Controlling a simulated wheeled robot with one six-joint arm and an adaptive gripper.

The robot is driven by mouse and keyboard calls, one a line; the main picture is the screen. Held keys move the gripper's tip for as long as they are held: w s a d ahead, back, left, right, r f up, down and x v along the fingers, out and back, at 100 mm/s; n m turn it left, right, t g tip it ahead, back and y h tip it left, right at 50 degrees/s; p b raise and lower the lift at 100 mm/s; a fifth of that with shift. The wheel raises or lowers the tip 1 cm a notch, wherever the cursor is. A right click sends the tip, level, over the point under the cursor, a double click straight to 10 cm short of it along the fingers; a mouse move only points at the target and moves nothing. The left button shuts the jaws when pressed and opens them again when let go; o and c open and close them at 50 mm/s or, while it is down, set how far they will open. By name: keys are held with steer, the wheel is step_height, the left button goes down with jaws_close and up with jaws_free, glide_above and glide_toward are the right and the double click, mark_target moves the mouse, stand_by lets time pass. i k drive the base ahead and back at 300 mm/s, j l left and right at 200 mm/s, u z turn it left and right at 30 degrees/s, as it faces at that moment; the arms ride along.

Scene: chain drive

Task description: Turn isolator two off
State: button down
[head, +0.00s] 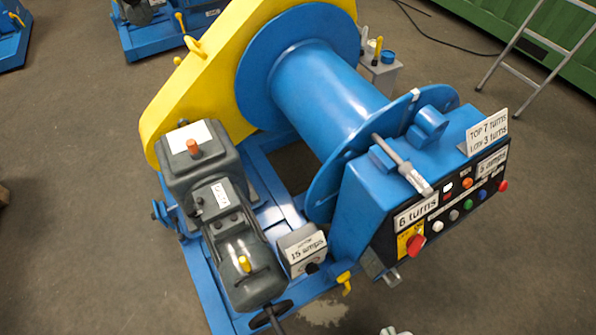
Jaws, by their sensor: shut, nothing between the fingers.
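A red rotary knob (415,244) on a yellow plate (402,238) sits at the lower left of the dark control panel (450,215). It looks like an isolator switch, but I cannot read a number on it or tell its set position. A small grey box (301,250) with a "15 amps" label and a dark knob (312,268) stands left of the panel. No label reading "isolator two" is legible. My gripper's fingers are not in view; a pale grey sliver at the bottom edge is too cut off to identify.
The panel also has several coloured buttons and a "6 turns" label (416,211). A blue drum (330,90), yellow chain guard (200,70) and grey motor (240,255) fill the blue frame. A metal rod (403,165) juts above the panel. Floor (510,270) at lower right is clear.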

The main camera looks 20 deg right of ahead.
mark_target(415, 244)
steer(key=j, duration=0.95)
steer(key=j+z, duration=0.15)
steer(key=z, duration=0.25)
steer(key=j+z, duration=0.15)
steer(key=z, duration=0.3)
steer(key=j+z, duration=0.1)
steer(key=z, duration=0.9)
